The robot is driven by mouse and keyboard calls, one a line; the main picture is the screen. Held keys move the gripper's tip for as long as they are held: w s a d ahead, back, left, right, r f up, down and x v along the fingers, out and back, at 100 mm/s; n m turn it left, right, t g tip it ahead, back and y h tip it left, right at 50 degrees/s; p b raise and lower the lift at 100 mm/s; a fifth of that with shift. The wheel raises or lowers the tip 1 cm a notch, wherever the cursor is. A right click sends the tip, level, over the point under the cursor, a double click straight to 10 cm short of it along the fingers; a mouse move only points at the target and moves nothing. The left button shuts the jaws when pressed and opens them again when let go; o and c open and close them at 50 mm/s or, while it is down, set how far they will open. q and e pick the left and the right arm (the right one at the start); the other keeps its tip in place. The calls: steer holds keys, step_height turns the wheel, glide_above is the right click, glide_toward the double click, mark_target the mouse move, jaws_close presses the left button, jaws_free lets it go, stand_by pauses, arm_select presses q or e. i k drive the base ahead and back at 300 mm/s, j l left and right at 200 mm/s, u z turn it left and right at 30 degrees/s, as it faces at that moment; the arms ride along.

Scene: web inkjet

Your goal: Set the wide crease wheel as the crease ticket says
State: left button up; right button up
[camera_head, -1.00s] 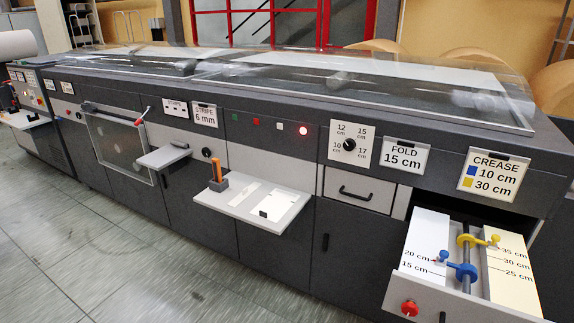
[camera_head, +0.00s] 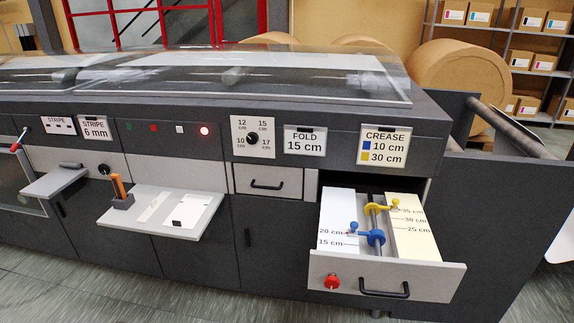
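The crease ticket (camera_head: 385,147) on the machine front reads CREASE, with a blue square for 10 cm and a yellow square for 30 cm. Below it the crease drawer (camera_head: 440,282) is pulled open. A yellow wheel (camera_head: 376,208) sits on a lengthwise shaft (camera_head: 372,220) towards the back, its pointer knob near the 35 cm mark of the cream right-hand scale (camera_head: 416,240). A blue wheel (camera_head: 376,238) sits nearer the front, its knob close to the 20 cm mark of the white left-hand scale (camera_head: 335,215). Neither of my grippers is in view.
The drawer front has a red knob (camera_head: 332,281) and a black handle (camera_head: 385,290). A grey shelf (camera_head: 160,222) with an orange lever (camera_head: 118,187) juts out to the left. The fold ticket (camera_head: 305,140) reads 15 cm. Floor in front is clear.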

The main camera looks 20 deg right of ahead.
mark_target(354, 229)
steer(key=z, duration=1.35)
